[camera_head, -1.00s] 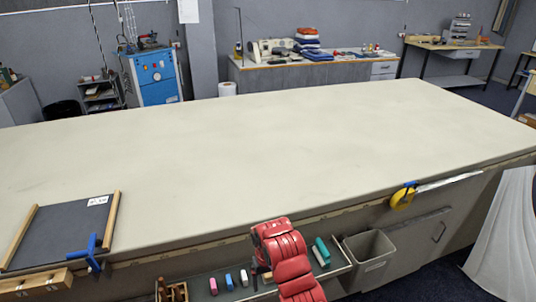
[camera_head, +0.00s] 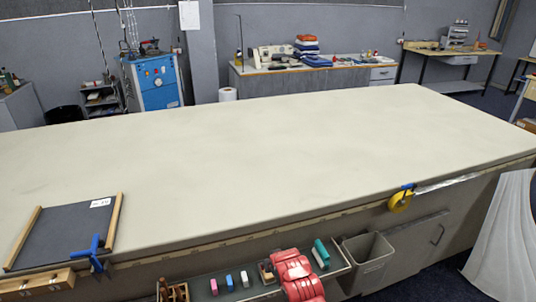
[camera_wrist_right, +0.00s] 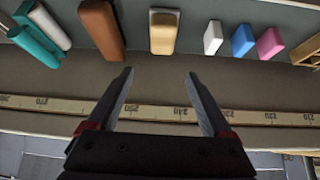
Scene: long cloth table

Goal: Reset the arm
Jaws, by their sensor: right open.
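My right arm (camera_head: 297,275) shows as red links at the bottom of the head view, in front of the table's near edge and over the shelf. Its gripper is hidden there. In the right wrist view my right gripper (camera_wrist_right: 160,75) is open, with nothing between its two dark fingers. A tan block (camera_wrist_right: 163,32) lies on the shelf beyond the fingertips, apart from them. My left gripper is in neither view.
The long cloth table (camera_head: 270,150) has a bare top except for a dark board (camera_head: 65,235) at the left. A yellow tape (camera_head: 401,200) hangs at the table edge.

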